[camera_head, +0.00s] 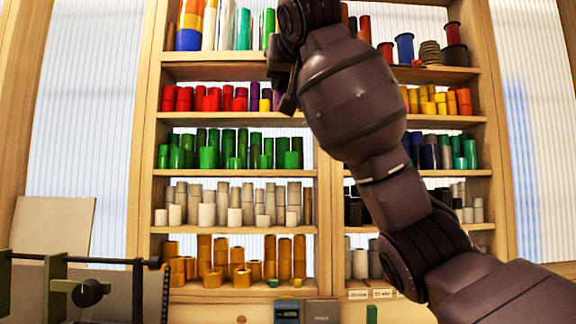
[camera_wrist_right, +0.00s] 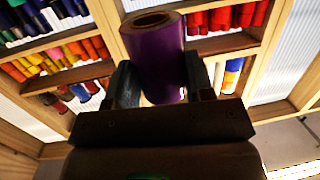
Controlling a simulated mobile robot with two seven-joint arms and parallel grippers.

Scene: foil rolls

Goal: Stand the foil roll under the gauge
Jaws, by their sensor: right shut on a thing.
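A purple foil roll (camera_wrist_right: 153,58) with a brown core stands out between the fingers of my right gripper (camera_wrist_right: 160,78) in the right wrist view. The dark fingers press on it from both sides, and its open end faces up in that picture. In the head view my right arm rises from the lower right to the upper middle, in front of the shelves. Its hand is at the top, partly hidden by the arm, and I cannot pick out the held roll there. My left gripper is not in view. I cannot identify the gauge for certain in either view.
A wooden shelf unit (camera_head: 322,190) holds several rows of coloured rolls, including green rolls (camera_head: 208,157) and amber rolls (camera_head: 204,250). A dark green and black frame with a knob (camera_head: 88,292) stands at lower left. A small grey device (camera_head: 287,311) sits at bottom centre.

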